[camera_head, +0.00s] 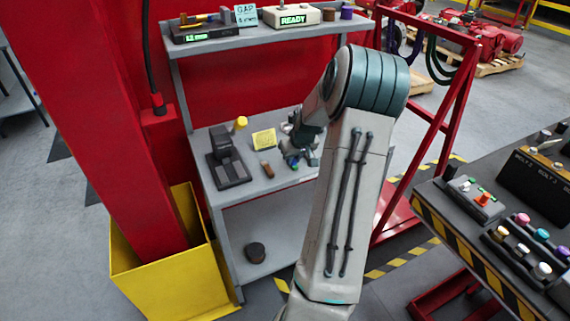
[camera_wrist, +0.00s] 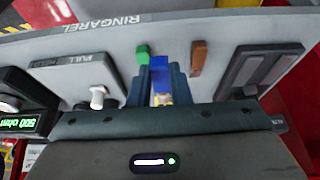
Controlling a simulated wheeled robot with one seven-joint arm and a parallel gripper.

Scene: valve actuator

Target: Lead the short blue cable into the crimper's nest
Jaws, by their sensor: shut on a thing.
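My gripper (camera_wrist: 160,88) is shut on the short blue cable (camera_wrist: 161,72), which stands between the two dark fingers in the wrist view. A pale, coppery bit shows at its near end. In the head view my gripper (camera_head: 300,155) is low over the grey bench, partly hidden by my forearm. A dark upright device (camera_head: 228,158), which looks like the crimper, stands on the bench left of my gripper. It seems to be the dark block (camera_wrist: 260,68) at right in the wrist view, apart from the cable. Its nest cannot be made out.
A brown piece (camera_head: 267,170) lies between my gripper and the dark device; it also shows in the wrist view (camera_wrist: 198,57). A green piece (camera_wrist: 143,54) is close beside my fingers. A white-knobbed PULL unit (camera_wrist: 97,95) stands left. A shelf (camera_head: 255,38) overhangs the back.

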